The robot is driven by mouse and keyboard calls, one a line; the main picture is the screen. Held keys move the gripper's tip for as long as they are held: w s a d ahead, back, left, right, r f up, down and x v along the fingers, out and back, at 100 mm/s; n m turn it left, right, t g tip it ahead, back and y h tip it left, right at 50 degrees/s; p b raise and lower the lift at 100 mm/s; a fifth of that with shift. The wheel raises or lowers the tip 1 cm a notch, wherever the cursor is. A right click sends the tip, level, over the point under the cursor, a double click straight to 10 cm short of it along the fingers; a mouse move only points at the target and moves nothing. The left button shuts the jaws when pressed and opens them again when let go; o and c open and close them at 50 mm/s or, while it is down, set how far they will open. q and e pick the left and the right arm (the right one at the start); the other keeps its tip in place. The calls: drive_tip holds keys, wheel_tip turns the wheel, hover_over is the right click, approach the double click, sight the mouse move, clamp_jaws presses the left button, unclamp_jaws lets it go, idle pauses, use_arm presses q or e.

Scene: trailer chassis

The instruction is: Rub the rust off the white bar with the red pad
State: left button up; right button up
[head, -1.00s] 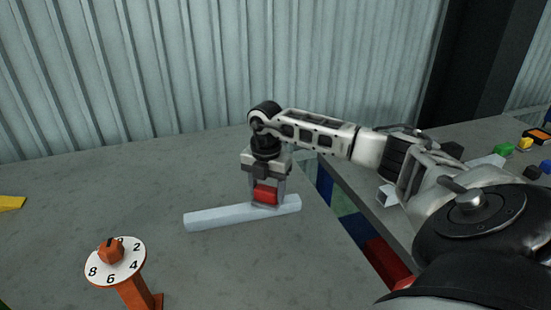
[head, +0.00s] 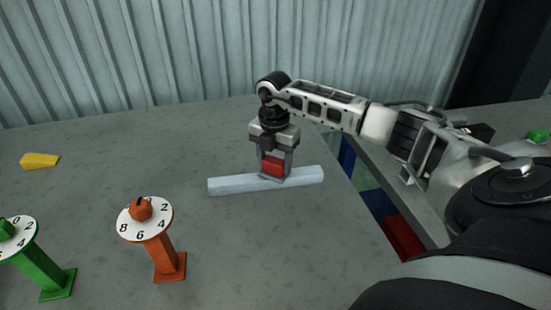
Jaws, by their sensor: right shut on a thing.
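The white bar (head: 235,185) lies on the grey table, slightly slanted, its right end farther back. My right gripper (head: 273,170) points down over the bar, right of its middle, and is shut on the red pad (head: 273,165). The pad is at the bar's top; whether it touches the bar is hard to tell. No rust shows clearly on the visible faces, and the part behind the pad is hidden. My left gripper is not in view.
An orange dial post (head: 168,258) and a green dial post (head: 42,272) stand at the front left. A yellow block (head: 40,160) lies far left. The grey table (head: 110,165) is clear around the bar. Coloured panels (head: 372,195) show in a gap at right.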

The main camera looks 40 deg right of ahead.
drive_tip(key=shift+r+p, duration=2.35)
drive_tip(key=shift+r, duration=0.7)
drive_tip(key=shift+r, duration=1.45)
